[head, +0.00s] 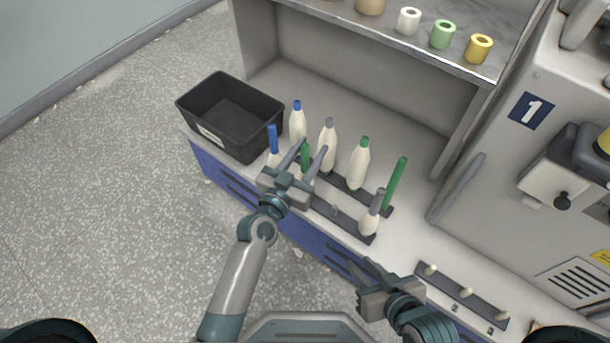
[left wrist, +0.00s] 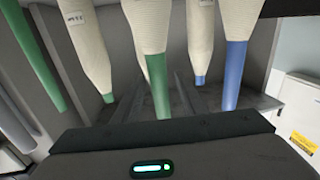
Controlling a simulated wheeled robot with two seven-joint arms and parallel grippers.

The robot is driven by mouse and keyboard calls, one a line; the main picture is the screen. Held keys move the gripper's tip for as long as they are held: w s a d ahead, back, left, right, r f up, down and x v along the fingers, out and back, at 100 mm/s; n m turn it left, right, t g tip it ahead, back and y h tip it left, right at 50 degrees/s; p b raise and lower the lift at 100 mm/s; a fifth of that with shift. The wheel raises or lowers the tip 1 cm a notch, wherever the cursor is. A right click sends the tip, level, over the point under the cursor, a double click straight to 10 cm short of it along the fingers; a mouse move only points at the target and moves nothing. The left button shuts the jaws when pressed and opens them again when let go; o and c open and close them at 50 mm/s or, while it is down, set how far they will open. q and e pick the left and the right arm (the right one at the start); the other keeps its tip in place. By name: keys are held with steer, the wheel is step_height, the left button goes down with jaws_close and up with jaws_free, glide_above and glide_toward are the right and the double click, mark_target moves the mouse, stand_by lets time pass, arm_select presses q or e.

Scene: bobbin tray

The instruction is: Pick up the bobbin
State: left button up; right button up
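Several cream bobbins stand upright in two rows on dark peg rails. The back row has a blue-topped bobbin (head: 297,122), a grey-topped one (head: 327,148) and a green-topped one (head: 359,166). In front, a blue-topped bobbin (head: 273,142) and a green-tipped bobbin (head: 305,156) are partly hidden by my left gripper (head: 314,145). Its fingers are open, and the green tip shows between them; contact cannot be told. A green-tipped bobbin (left wrist: 152,30) also shows centrally, upside down, in the left wrist view. My right gripper (head: 360,262) appears open and empty at the table's front.
A black bin (head: 262,132) stands left of the bobbins. A bare green tube (head: 395,183) and a grey-topped bobbin (head: 371,214) stand at the right. A low peg rail (head: 450,288) lies front right. A shelf (head: 440,62) with coloured spools overhangs behind.

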arm_select(q)
steer(key=shift+x, duration=0.85)
steer(key=shift+a, duration=0.1)
jaws_close()
